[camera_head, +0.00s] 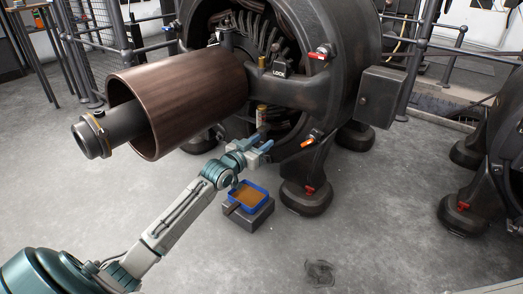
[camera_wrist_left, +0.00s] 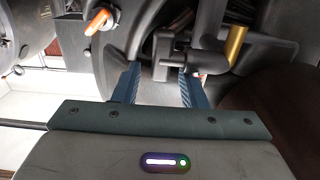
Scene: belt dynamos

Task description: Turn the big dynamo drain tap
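The big dynamo (camera_head: 340,45) is a dark machine with a long brown cylinder (camera_head: 185,95) at its left. My left gripper (camera_head: 262,142) is open under its bearing arm, above a blue tray of brown liquid (camera_head: 247,193). A brass cylinder (camera_head: 262,116) stands just above the gripper; it also shows in the left wrist view (camera_wrist_left: 236,46). There, a dark fitting (camera_wrist_left: 207,60) sits beside it, just beyond the fingertips (camera_wrist_left: 160,72). I cannot tell whether this fitting is the drain tap or whether the fingers touch it. An orange handle (camera_head: 308,143) is on the frame to the right.
The blue tray rests on a dark block (camera_head: 249,219) on the floor. A dynamo foot (camera_head: 306,197) with a red part stands right of it. A grey box (camera_head: 382,95) and a second machine (camera_head: 508,150) are farther right. The grey floor in front is mostly clear.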

